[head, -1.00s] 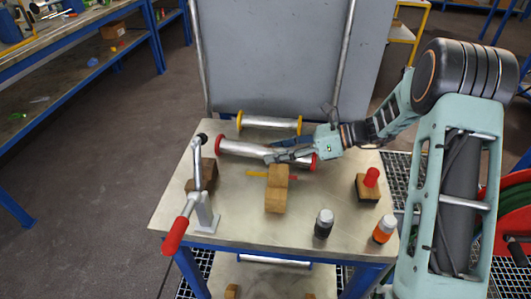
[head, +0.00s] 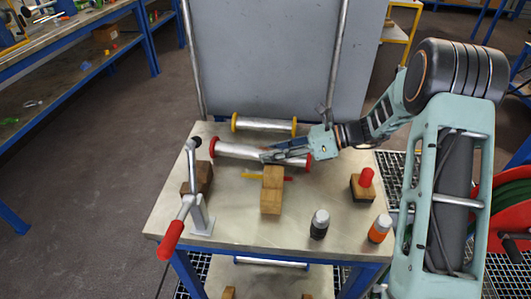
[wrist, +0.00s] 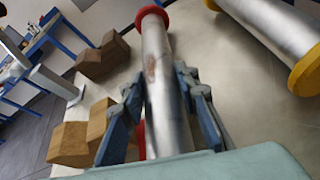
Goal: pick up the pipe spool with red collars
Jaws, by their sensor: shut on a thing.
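The pipe spool with red collars (head: 236,151) is a grey metal tube lying roughly crosswise at the back of the worktable. Its left red collar shows clearly, and its right collar is partly covered by my gripper (head: 283,153). In the wrist view my gripper (wrist: 167,98) has one finger on each side of the spool's tube (wrist: 160,62) and is shut on it. The far red collar shows at the top of that view, and a bit of red shows by the left finger. I cannot tell whether the spool is clear of the tabletop.
A spool with yellow collars (head: 264,124) lies just behind. Wooden blocks (head: 271,200) stand in front, with thin red and yellow pieces beside them. A red-handled lever stand (head: 201,217) is at left. A red-topped block (head: 362,188) and two bottles (head: 319,224) stand at right.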

